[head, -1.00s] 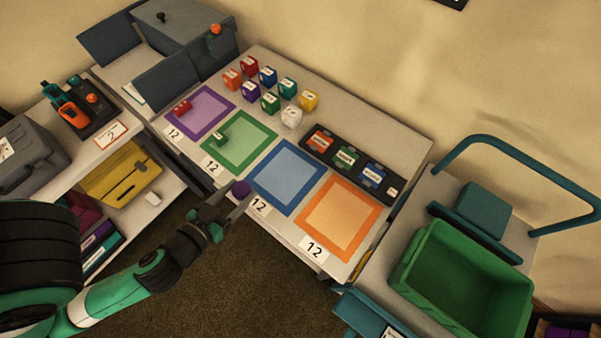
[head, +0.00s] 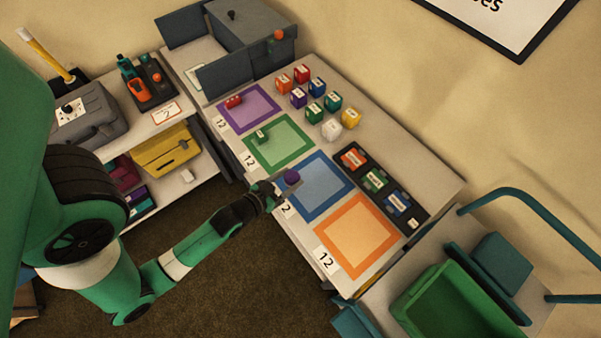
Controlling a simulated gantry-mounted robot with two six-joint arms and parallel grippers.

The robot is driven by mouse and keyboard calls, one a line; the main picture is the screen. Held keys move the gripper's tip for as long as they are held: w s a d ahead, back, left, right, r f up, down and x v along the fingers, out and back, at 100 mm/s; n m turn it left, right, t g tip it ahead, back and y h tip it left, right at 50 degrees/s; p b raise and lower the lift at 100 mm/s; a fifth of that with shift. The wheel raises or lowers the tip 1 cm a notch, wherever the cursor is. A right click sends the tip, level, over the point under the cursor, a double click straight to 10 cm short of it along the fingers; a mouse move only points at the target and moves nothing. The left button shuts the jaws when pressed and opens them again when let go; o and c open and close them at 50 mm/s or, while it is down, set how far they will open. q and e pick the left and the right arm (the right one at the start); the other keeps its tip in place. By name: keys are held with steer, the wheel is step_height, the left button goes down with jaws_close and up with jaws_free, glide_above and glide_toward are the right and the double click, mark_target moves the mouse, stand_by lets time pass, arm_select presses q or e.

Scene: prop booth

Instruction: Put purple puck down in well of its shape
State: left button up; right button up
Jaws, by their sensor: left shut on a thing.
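The purple puck (head: 291,177) is small and round, held at the tip of my left gripper (head: 283,184). My left gripper is shut on it, over the left corner of the blue square mat (head: 327,185). I cannot tell how high it is above the table. No well shaped like the puck can be made out; the table shows flat square mats: purple (head: 249,106), green (head: 279,143) and orange (head: 357,236). My right gripper is not in view.
Several coloured blocks (head: 319,88) stand behind the mats. A black tray (head: 417,216) with orange, green and blue pieces lies at right. A green bin (head: 400,305) stands at lower right, and a grey box (head: 250,36) at the back left.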

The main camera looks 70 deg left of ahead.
mark_target(298, 177)
arm_select(q)
steer(key=w+f+b, duration=0.1)
steer(key=f, duration=0.1)
steer(key=w+a+f+b, duration=0.1)
steer(key=f+b, duration=0.1)
steer(key=w+a+f+b, duration=0.1)
steer(key=f+b, duration=0.1)
steer(key=shift+w+a, duration=0.1)
steer(key=shift+a, duration=0.1)
steer(key=shift+w+a, duration=0.1)
steer(key=shift+w, duration=0.1)
steer(key=shift+r, duration=0.1)
steer(key=f+b, duration=0.4)
steer(key=b, duration=0.1)
steer(key=shift+w+a+f, duration=0.15)
steer(key=shift+w+a, duration=0.1)
steer(key=shift+w, duration=0.1)
steer(key=o, duration=1.4)
